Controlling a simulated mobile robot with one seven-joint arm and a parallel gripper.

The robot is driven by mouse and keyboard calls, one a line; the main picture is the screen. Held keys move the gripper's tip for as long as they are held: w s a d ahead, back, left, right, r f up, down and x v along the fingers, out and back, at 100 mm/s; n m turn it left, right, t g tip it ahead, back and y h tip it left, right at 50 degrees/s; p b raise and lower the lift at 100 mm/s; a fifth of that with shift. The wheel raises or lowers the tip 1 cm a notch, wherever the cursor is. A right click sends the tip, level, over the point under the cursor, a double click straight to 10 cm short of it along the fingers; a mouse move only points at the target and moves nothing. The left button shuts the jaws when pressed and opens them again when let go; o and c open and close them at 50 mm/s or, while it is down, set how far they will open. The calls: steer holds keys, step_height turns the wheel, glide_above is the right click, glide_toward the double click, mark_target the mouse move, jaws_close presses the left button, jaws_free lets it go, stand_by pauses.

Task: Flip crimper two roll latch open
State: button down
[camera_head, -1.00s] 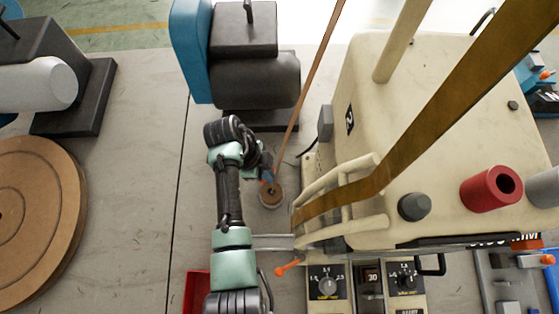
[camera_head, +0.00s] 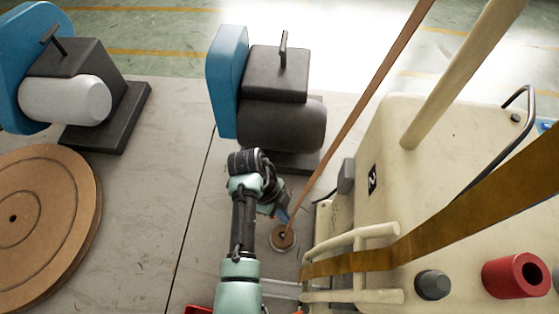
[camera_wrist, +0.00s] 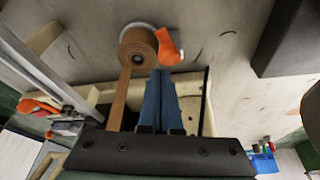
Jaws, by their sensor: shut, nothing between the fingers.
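Crimper two (camera_head: 440,170) is the cream machine at the right, with a "2" label on its top. A small brown strip roll (camera_head: 283,237) sits at its left side, and it also shows in the wrist view (camera_wrist: 137,50). The orange latch (camera_wrist: 170,47) is against the roll's right side in the wrist view; in the head view I cannot make it out. My gripper (camera_wrist: 161,72) is shut and empty, its blue fingers together and pointing at the latch. The tips appear just short of it; contact is unclear. In the head view, my gripper (camera_head: 285,215) is beside the roll.
A black and blue motor-like unit (camera_head: 282,125) stands behind my arm. A brown strip (camera_head: 370,95) rises from the roll. A wide brown disc (camera_head: 45,225) lies at the left. The grey surface between disc and arm is clear.

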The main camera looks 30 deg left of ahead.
steer(key=shift+w+d, duration=0.1)
steer(key=p+v, duration=0.1)
steer(key=v, duration=1.2)
stand_by(0.4)
